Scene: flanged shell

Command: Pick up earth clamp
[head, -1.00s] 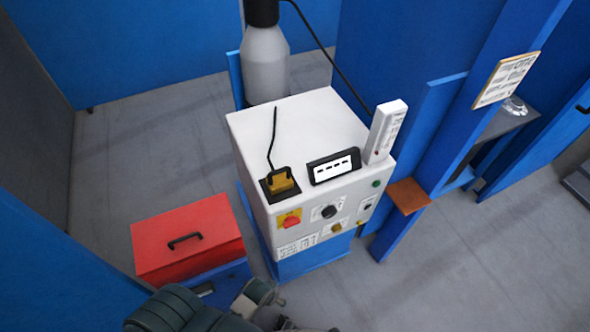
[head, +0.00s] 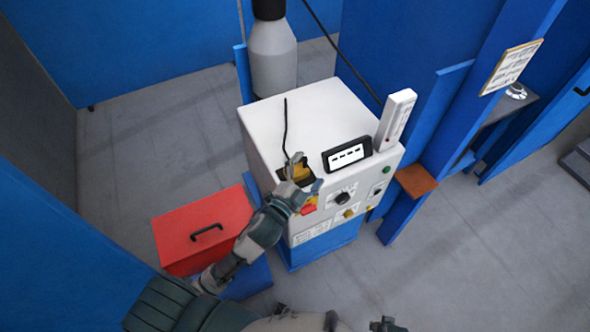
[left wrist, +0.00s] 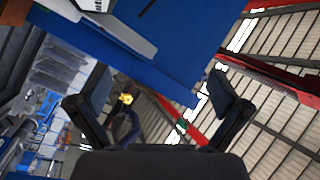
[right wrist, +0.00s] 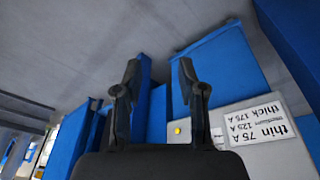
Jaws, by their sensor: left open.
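The earth clamp (head: 301,174) is a yellow piece with a black cable rising from it, at the front left edge of the white machine's top (head: 305,110). My left gripper (head: 306,172) is open and overlaps the clamp in the head view, partly hiding it. I cannot tell whether its fingers touch the clamp. In the left wrist view the open fingers (left wrist: 158,98) stand apart with no clamp clearly between them. My right gripper (right wrist: 159,78) shows open and empty in its wrist view.
A black display (head: 347,155) and a white upright box (head: 395,118) stand on the machine. Knobs and a red switch are on its front. A red box (head: 200,225) is at its left. A grey cylinder (head: 273,55) stands behind. A brown ledge (head: 416,181) juts out at right.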

